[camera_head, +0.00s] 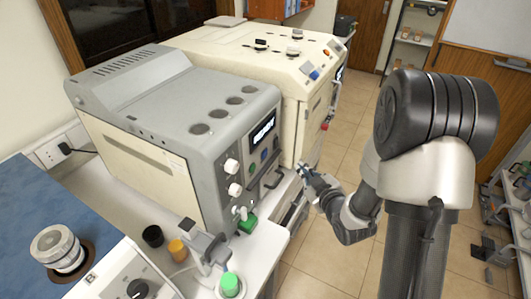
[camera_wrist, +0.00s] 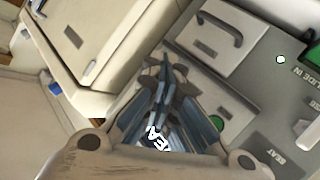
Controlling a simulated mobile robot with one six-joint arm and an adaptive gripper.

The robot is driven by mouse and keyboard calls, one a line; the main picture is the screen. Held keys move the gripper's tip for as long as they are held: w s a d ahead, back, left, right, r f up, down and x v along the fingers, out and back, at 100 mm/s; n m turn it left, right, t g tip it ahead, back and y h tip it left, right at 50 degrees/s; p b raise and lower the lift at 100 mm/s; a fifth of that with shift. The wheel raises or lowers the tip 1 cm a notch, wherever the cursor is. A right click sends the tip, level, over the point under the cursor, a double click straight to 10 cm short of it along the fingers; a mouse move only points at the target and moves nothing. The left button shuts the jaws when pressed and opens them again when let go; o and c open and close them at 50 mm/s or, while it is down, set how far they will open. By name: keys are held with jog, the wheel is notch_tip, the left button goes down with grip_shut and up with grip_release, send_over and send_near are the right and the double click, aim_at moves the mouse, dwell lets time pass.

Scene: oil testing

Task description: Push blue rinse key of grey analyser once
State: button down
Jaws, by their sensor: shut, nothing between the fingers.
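The grey analyser (camera_head: 180,110) stands on the bench at centre left in the head view. Its front has a lit display reading READY (camera_head: 263,129), with small coloured keys below it. The blue key (camera_head: 264,155) appears among them, small in this view. My gripper (camera_head: 303,168) is to the right of the front panel, apart from it as far as I can tell. In the wrist view my gripper (camera_wrist: 164,62) is shut and empty, its fingers together. Part of the lit lettering and a green key (camera_wrist: 216,122) show around the fingers. The blue key cannot be made out there.
White knobs (camera_head: 231,165) stick out from the analyser's front. A cream machine (camera_head: 270,60) stands close behind it. A green-capped container (camera_head: 230,284) and an orange-capped one (camera_head: 177,250) stand on the bench.

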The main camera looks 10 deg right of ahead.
aim_at(265, 154)
jog(key=w+a, duration=0.5)
jog(key=a, duration=0.2)
dwell(0.6)
jog(key=shift+w+a, duration=0.15)
dwell(1.1)
jog(key=shift+w+a, duration=0.15)
jog(key=shift+a, duration=0.1)
jog(key=shift+w+a+b, duration=0.25)
jog(key=shift+a+b, duration=0.1)
jog(key=shift+b, duration=0.1)
dwell(0.7)
jog(key=shift+d, duration=0.15)
jog(key=shift+s+d+b, duration=0.35)
jog(key=shift+s+d, duration=0.15)
jog(key=shift+d, duration=0.05)
